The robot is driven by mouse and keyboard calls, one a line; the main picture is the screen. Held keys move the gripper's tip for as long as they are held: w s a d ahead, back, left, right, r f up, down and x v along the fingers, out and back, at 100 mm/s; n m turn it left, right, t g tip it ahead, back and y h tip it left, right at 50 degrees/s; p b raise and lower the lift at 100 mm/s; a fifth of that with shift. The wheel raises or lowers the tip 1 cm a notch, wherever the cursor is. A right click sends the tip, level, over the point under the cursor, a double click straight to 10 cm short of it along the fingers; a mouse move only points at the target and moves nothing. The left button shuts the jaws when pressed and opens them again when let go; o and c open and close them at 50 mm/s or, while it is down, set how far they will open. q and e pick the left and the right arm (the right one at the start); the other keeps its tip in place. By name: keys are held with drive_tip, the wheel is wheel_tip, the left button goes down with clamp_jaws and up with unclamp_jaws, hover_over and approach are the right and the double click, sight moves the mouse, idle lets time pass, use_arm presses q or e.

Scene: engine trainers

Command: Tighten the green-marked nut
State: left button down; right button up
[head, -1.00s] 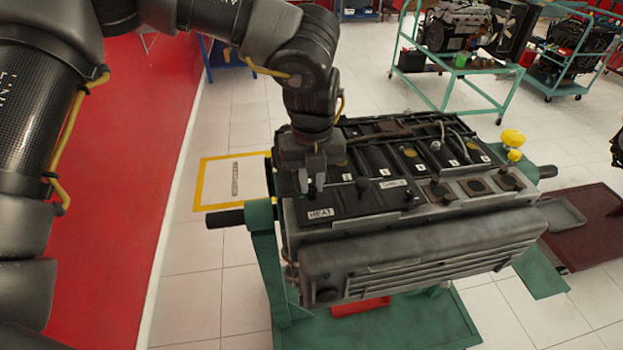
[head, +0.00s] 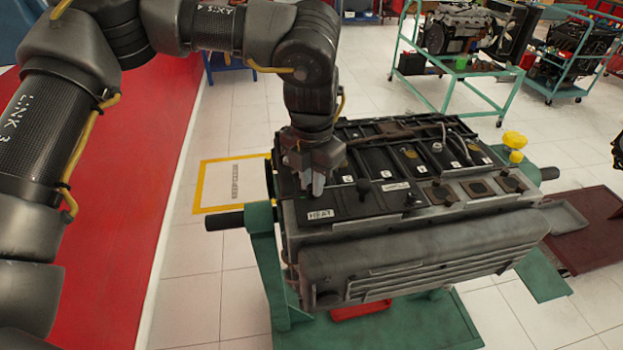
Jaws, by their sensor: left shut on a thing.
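The engine (head: 420,245) sits on a green stand, with a row of dark covers with small white labels along its top. My left gripper (head: 312,188) points down onto the top of the engine at its near left corner, just behind the HEAT label (head: 321,214). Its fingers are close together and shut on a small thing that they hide. My right gripper is not in view.
The green stand (head: 262,250) has a dark bar sticking out to the left. Yellow knobs (head: 515,140) stand at the engine's far right. A dark red platform (head: 590,235) lies to the right. A teal cart (head: 470,80) stands behind.

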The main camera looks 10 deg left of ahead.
use_arm(q)
drive_tip(key=m, duration=0.6)
drive_tip(key=shift+s+f, duration=0.1)
drive_tip(key=shift+s, duration=0.05)
drive_tip(key=m+p, duration=0.1)
drive_tip(key=m, duration=0.5)
drive_tip(key=shift+m, duration=0.4)
drive_tip(key=m+p, duration=0.1)
drive_tip(key=m, duration=0.5)
drive_tip(key=shift+f, duration=0.1)
drive_tip(key=m, duration=0.6)
drive_tip(key=shift+m, duration=0.3)
drive_tip(key=c, duration=1.6)
unclamp_jaws()
drive_tip(key=shift+o, duration=1.3)
drive_tip(key=shift+s+d+r, duration=0.1)
drive_tip(key=shift+s+r, duration=0.1)
